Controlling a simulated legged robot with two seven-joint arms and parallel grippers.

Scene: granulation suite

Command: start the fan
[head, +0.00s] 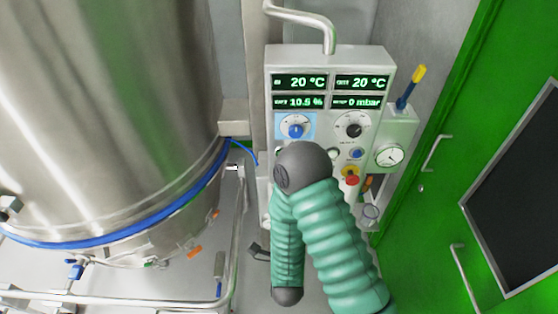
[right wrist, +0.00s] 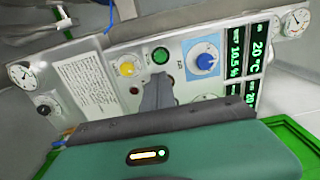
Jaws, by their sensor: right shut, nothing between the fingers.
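The control panel (head: 330,65) stands upright with four green-lit displays. A blue knob on a blue square (head: 295,130) and a black knob (head: 353,125) sit below them; a red-topped stop button (head: 352,180) is lower. My right arm covers the panel's lower left and hides its gripper in the head view. In the right wrist view my right gripper (right wrist: 158,88) is shut and empty, its tips in front of the panel just below a green button (right wrist: 160,56). I cannot tell whether the tips touch. Control labels are too small to read.
A large steel vessel (head: 100,110) with a blue band fills the left, with a pipe rail (head: 232,230) near it. A gauge box (head: 390,155) adjoins the panel's right side. A green door (head: 440,210) with handles stands at the right.

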